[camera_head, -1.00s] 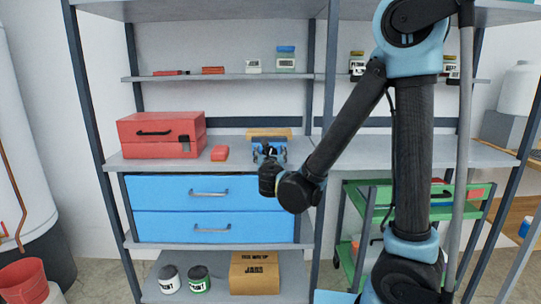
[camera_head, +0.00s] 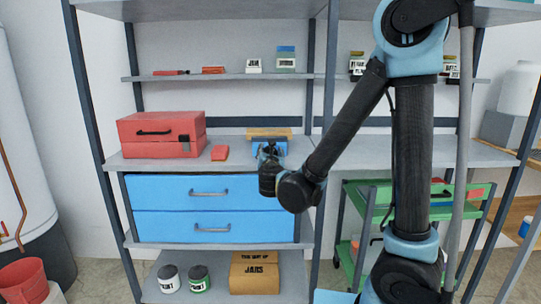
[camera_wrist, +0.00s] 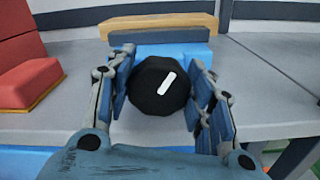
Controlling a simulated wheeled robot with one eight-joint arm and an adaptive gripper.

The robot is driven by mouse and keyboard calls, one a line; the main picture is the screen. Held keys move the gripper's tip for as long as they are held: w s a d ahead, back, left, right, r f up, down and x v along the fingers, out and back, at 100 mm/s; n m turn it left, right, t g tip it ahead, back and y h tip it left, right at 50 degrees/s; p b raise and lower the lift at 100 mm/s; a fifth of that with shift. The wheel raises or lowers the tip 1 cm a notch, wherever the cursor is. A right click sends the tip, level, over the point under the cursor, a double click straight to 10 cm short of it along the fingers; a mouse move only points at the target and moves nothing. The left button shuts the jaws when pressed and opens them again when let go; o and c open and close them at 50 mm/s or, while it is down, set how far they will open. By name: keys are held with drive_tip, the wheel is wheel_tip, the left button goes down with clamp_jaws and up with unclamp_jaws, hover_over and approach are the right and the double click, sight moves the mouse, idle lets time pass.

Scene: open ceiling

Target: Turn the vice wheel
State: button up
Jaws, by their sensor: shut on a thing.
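A blue vice with a tan wooden jaw (camera_head: 268,132) stands on the shelf's worktop, right of a red toolbox. In the wrist view its wooden jaw (camera_wrist: 161,29) lies behind a black round wheel (camera_wrist: 158,86) with a white mark. The mark is tilted, its upper end to the right. My gripper (camera_wrist: 158,92) has one finger on each side of the wheel and is shut on it. In the head view my gripper (camera_head: 268,160) is in front of the vice and hides the wheel.
The red toolbox (camera_head: 161,135) and a small red block (camera_head: 220,153) are left of the vice. Blue drawers (camera_head: 210,222) lie below the worktop (camera_head: 340,155). A green cart (camera_head: 375,183) stands to the right. The worktop right of the vice is clear.

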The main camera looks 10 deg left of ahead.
drive_tip(key=shift+d, duration=0.1)
drive_tip(key=o, duration=1)
drive_tip(key=shift+o, duration=0.2)
drive_tip(key=v, duration=1.2)
drive_tip(key=shift+f, duration=0.1)
